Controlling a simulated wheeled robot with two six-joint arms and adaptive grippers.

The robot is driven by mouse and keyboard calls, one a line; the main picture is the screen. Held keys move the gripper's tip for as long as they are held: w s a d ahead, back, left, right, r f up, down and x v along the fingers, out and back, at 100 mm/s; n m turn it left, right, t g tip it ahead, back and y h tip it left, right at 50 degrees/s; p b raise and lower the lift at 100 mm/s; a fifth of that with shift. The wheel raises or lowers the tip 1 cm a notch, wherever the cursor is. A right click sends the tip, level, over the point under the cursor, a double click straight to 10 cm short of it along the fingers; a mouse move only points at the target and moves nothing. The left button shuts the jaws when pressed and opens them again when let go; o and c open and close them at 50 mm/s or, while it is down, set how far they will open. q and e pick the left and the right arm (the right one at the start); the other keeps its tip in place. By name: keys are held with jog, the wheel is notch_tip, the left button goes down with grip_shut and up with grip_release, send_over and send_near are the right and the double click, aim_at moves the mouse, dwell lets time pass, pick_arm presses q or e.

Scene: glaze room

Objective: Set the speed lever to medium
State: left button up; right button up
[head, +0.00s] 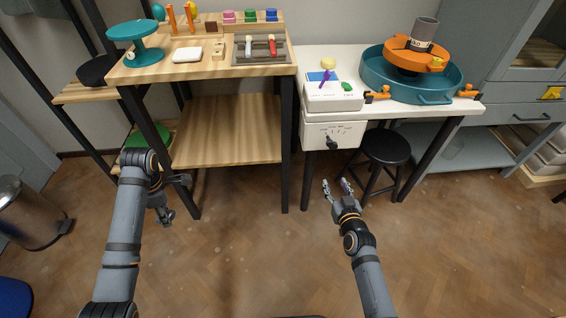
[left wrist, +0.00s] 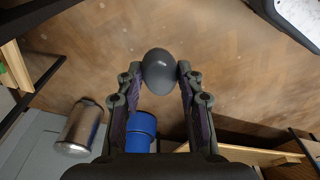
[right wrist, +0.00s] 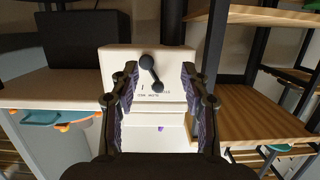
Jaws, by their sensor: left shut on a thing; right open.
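The speed lever (head: 332,144) is a black lever with a round knob on the front of a white control box (head: 318,131), below the white table's top. Its knob end hangs down and slightly right in the head view. My left gripper (head: 165,217) is low at the left, shut on a dark grey egg-shaped thing (left wrist: 160,72).
The white table (head: 423,113) carries a teal basin (head: 375,80) with an orange wheel and a white box (head: 333,97). A black stool (head: 388,146) stands close right of the lever. A wooden shelf unit (head: 230,135) is at left. The floor in front is clear.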

aim_at(330, 145)
notch_tip(330, 145, up, 7)
jog(key=w+t+b, duration=0.2)
jog(key=t+b, duration=0.1)
jog(key=w, duration=1.1)
jog(key=shift+w+a+f+p, duration=0.2)
jog(key=shift+w+f+p, duration=0.05)
jog(key=shift+f+p, duration=0.1)
pick_arm(q)
notch_tip(330, 145, down, 5)
jog(key=shift+r, duration=0.1)
pick_arm(e)
grip_shut()
